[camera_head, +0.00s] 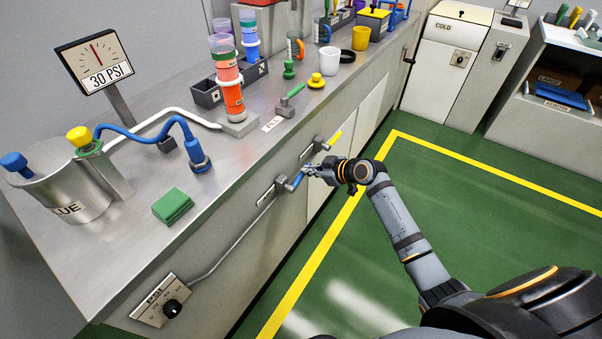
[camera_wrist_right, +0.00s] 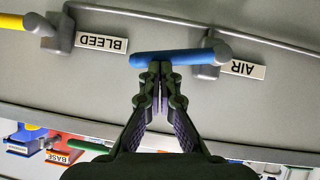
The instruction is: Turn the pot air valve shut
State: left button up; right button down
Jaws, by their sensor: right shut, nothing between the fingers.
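The air valve's blue lever (camera_wrist_right: 175,57) runs sideways from its grey pivot (camera_wrist_right: 213,52), beside the upside-down AIR label (camera_wrist_right: 243,69) in the right wrist view. In the head view the blue lever (camera_head: 296,181) is on the bench front. My right gripper (camera_wrist_right: 160,68) is shut with nothing between its fingers; its tips are at the lever's middle, and I cannot tell whether they touch. It also shows in the head view (camera_head: 309,171). The metal pot (camera_head: 62,194) stands at the bench's left end, with a yellow knob and blue-ended fittings. My left gripper is not in view.
The bleed valve's yellow lever (camera_head: 335,138) is close by on the same front. A gauge (camera_head: 94,62) reads 30 PSI. A PSI dial (camera_head: 160,303) is lower on the bench front. Bottles and cups stand on the bench. The green floor (camera_head: 470,200) is clear.

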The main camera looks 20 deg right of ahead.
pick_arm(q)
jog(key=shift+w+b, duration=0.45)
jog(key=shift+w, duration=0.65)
pick_arm(e)
jog(key=shift+w+d+f, duration=0.25)
jog(key=shift+f, duration=0.4)
